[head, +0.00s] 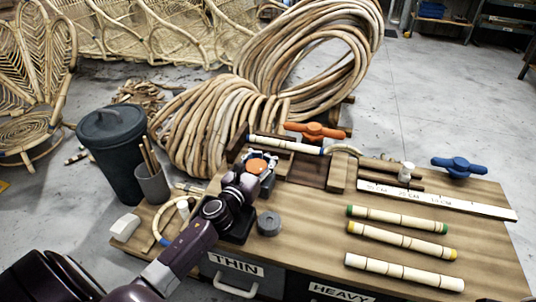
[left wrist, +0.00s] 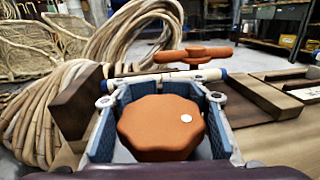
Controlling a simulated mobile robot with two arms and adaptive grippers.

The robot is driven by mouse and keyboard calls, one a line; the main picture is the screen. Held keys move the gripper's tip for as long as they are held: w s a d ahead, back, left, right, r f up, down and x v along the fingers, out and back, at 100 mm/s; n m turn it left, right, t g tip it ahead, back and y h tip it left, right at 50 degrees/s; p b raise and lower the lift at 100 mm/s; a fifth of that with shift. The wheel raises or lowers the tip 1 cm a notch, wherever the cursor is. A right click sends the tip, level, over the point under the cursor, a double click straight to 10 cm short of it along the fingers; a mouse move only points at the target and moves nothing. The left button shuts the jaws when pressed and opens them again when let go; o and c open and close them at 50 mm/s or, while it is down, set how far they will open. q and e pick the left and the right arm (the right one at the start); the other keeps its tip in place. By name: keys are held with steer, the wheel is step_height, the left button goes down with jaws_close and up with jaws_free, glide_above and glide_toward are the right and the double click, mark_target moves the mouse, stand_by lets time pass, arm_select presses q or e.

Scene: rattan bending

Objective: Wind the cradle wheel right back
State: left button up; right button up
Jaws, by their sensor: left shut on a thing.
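The cradle wheel (left wrist: 160,128) is an orange lobed knob with a white dot on its top right, between my fingers in the left wrist view. It also shows as a small orange patch in the head view (head: 259,167). My left gripper (head: 262,163) is shut on it, with a blue pad on each side in the left wrist view (left wrist: 161,102). Just behind, a pale rattan pole (head: 286,145) with blue ends lies across the wooden cradle (head: 311,171). An orange T-shaped handle (head: 315,131) stands behind the pole. My right gripper is not in view.
The wooden bench (head: 300,212) has free room in front of the cradle. Several banded rattan poles (head: 402,240) and a white ruler (head: 437,200) lie at right, with a blue handle (head: 459,166) behind. A grey disc (head: 269,223) sits near my left arm.

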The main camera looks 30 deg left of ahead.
mark_target(252, 160)
arm_select(q)
steer(key=n+g+y, duration=0.1)
steer(key=n+y, duration=0.1)
steer(key=a+n+g+y, duration=0.1)
steer(key=y, duration=0.2)
steer(key=a+n+g+y, duration=0.1)
steer(key=n+y, duration=0.1)
steer(key=y, duration=0.1)
steer(key=shift+s+a+f+n, duration=0.2)
steer(key=shift+s+n, duration=0.1)
steer(key=shift+s, duration=0.1)
steer(key=shift+c, duration=0.2)
steer(key=y, duration=0.1)
steer(key=n+g+y, duration=0.2)
steer(key=shift+s+a, duration=0.35)
steer(key=shift+a, duration=0.05)
steer(key=shift+s+a+n+g+y, duration=0.25)
steer(key=shift+n+g+y, duration=0.35)
steer(key=shift+n+g, duration=0.15)
steer(key=shift+s+a+n+g+y, duration=0.1)
steer(key=shift+s+n+g+y, duration=0.15)
steer(key=shift+n+g+y, duration=0.5)
steer(key=shift+f, duration=0.1)
steer(key=o, duration=1.3)
steer(key=shift+r, duration=0.2)
